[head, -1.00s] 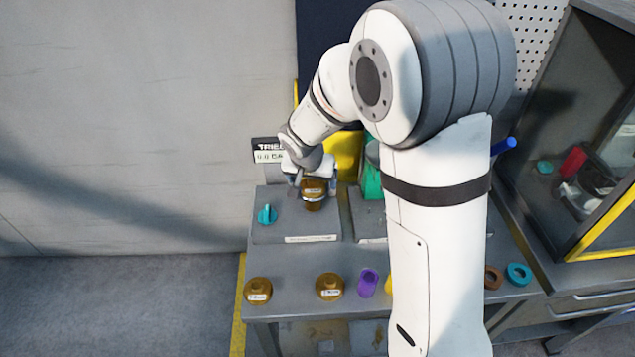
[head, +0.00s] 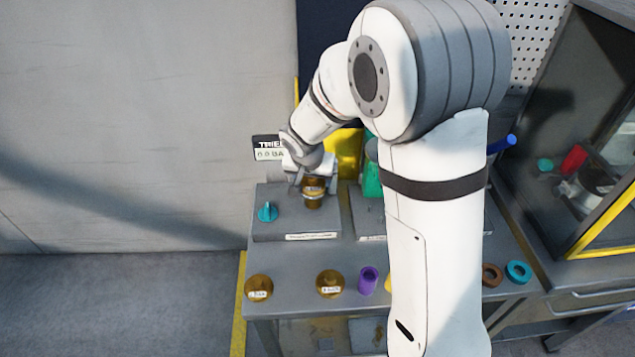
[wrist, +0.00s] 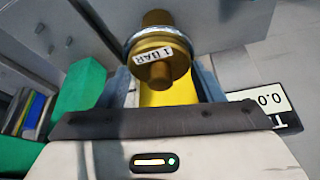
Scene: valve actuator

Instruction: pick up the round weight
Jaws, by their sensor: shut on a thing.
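The round weight (wrist: 160,52) is a brass disc with a central knob and a white "1 BAR" label, seen close up in the wrist view. My gripper (wrist: 165,82) is shut on it, with a grey finger on either side. In the head view my gripper (head: 313,179) is over the left grey unit (head: 295,226), and the weight (head: 313,191) shows just below it. A silver ring and brass body lie behind the disc. I cannot tell whether the weight touches the unit. Two more brass weights (head: 259,287) (head: 330,283) stand on the bench front, apart from my gripper.
A teal valve handle (head: 267,212) is on the unit, left of the weight. A display (head: 268,149) reading 0.0 stands behind. A yellow part (head: 345,152) and a green part (head: 371,180) are close on the right. A purple cup (head: 368,281) stands at the bench front.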

